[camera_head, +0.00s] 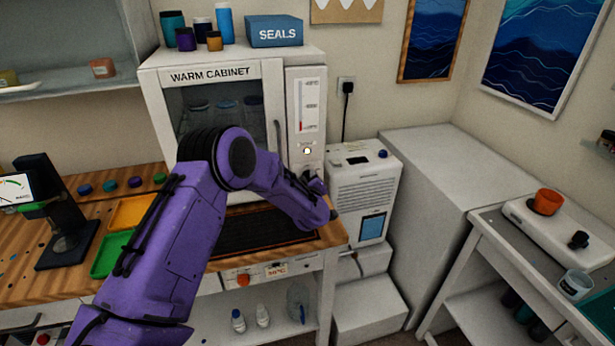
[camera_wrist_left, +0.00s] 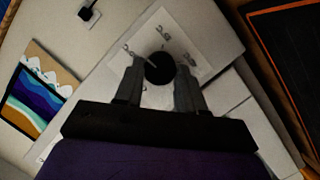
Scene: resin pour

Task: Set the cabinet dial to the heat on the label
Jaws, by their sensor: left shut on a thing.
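The white warm cabinet (camera_head: 222,73) stands at the back of the wooden bench, with its glass door closed. Its right-hand panel carries a thermometer scale (camera_head: 306,105) with red low in the column and a glowing lamp below. The dial's black knob (camera_wrist_left: 159,69) shows in the left wrist view on a pale plate with printed temperature marks, too blurred to read surely. My left gripper (camera_wrist_left: 160,80) is shut on the knob, one finger on each side. In the head view my purple arm mostly hides the dial. A small temperature label (camera_head: 275,269) is on the bench front; its figure is unclear.
A white unit (camera_head: 362,185) with a blue panel stands right of the cabinet. A SEALS box (camera_head: 275,32) and several bottles stand on top. Green (camera_head: 110,257) and orange (camera_head: 131,211) trays lie left of my arm.

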